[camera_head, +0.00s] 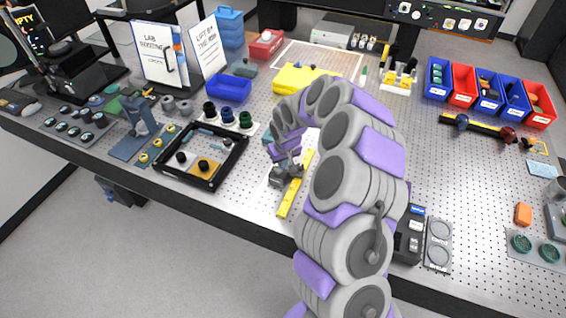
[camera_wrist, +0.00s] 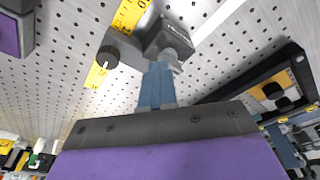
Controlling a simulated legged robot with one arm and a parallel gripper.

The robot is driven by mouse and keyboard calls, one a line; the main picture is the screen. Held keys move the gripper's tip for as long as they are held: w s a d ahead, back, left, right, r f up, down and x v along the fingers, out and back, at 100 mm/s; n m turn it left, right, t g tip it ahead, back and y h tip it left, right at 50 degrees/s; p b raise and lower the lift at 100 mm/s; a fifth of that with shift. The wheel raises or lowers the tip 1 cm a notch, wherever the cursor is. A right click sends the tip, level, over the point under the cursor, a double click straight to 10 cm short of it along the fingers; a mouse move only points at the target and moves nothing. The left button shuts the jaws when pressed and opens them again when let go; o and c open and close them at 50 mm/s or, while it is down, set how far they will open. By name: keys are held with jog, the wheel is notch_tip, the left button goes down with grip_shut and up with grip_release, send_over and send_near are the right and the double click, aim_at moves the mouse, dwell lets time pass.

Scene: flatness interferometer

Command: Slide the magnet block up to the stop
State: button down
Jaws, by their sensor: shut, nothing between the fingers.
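A dark grey block with lettering and a silver knob, apparently the magnet block (camera_wrist: 165,36), is just beyond my fingertips in the wrist view. A grey piece with a black round knob (camera_wrist: 107,55), possibly the stop, lies across the yellow rule (camera_wrist: 128,16) to its left. I cannot tell whether the two touch. My gripper (camera_wrist: 158,72) is shut and empty, its blue fingers reaching to the near side of the block; contact is unclear. In the head view, this dark cluster (camera_head: 280,178) is beside the yellow rule (camera_head: 297,184), partly hidden by my gripper.
A black square frame (camera_head: 203,155) with small parts inside lies left of my gripper; it also shows in the wrist view (camera_wrist: 292,84). Black, blue and green knobs (camera_head: 228,117) stand behind. The perforated table is bare between the frame and the rule. My arm hides the table to the right.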

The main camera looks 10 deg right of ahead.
jog(key=shift+s+a+f, duration=0.1)
jog(key=shift+s+f, duration=0.2)
jog(key=shift+s, duration=0.2)
jog(key=shift+s+f, duration=0.25)
jog(key=shift+s, duration=0.25)
jog(key=shift+g, duration=0.3)
jog(key=shift+w+r, duration=0.1)
jog(key=shift+r, duration=0.45)
jog(key=shift+w, duration=0.25)
jog(key=shift+s+r, duration=0.25)
jog(key=shift+s, duration=0.15)
jog(key=s+d, duration=0.2)
jog(key=s, duration=0.9)
jog(key=shift+d+r, duration=0.15)
jog(key=shift+d, duration=0.05)
jog(key=shift+r, duration=0.1)
